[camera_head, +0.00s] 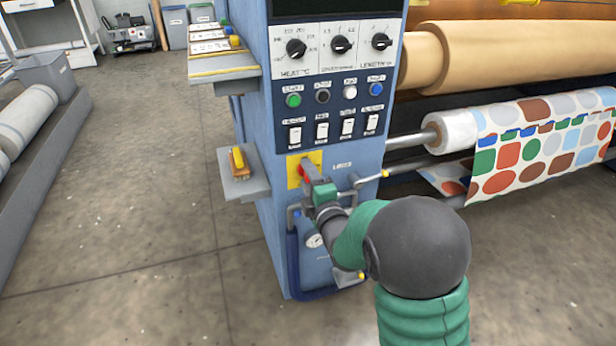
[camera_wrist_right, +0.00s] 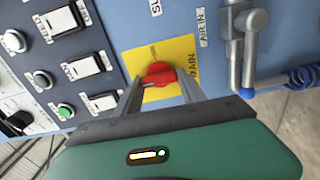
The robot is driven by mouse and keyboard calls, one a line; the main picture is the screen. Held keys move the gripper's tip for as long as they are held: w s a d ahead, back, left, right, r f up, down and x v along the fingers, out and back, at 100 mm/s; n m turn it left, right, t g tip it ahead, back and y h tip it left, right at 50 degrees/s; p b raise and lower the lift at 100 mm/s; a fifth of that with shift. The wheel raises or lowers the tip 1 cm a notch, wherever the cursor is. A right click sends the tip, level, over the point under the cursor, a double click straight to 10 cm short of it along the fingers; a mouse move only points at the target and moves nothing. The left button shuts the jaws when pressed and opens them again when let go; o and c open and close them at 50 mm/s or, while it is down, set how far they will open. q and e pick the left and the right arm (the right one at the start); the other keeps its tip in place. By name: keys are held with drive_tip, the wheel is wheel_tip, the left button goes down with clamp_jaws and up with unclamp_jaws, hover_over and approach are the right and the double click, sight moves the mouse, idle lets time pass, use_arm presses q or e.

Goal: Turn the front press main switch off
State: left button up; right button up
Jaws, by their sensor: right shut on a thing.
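The main switch is a red knob (camera_wrist_right: 158,75) on a yellow plate (camera_wrist_right: 182,50) marked MAIN, on the blue front of the press. In the head view the yellow plate (camera_head: 293,171) and a bit of the red knob (camera_head: 303,172) show behind my gripper. My right gripper (camera_head: 309,177) reaches in from the lower right. In the wrist view its two fingers (camera_wrist_right: 160,82) stand on either side of the red knob, shut on it. The fingers hide part of the knob and plate. My left gripper is not in view.
Above the switch are white rocker switches (camera_head: 321,130), coloured buttons (camera_head: 323,96) and black dials (camera_head: 342,45). An air valve handle (camera_wrist_right: 247,40) with a blue hose (camera_wrist_right: 300,78) is close beside it. A small shelf (camera_head: 243,183) juts out left. Fabric rolls (camera_head: 545,140) are right.

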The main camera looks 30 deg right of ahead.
drive_tip(key=shift+a+f+n, duration=0.1)
drive_tip(key=shift+f+n, duration=0.2)
drive_tip(key=shift+f, duration=0.05)
drive_tip(key=o, duration=1.1)
drive_tip(key=shift+o, duration=1.2)
drive_tip(key=shift+r, duration=0.15)
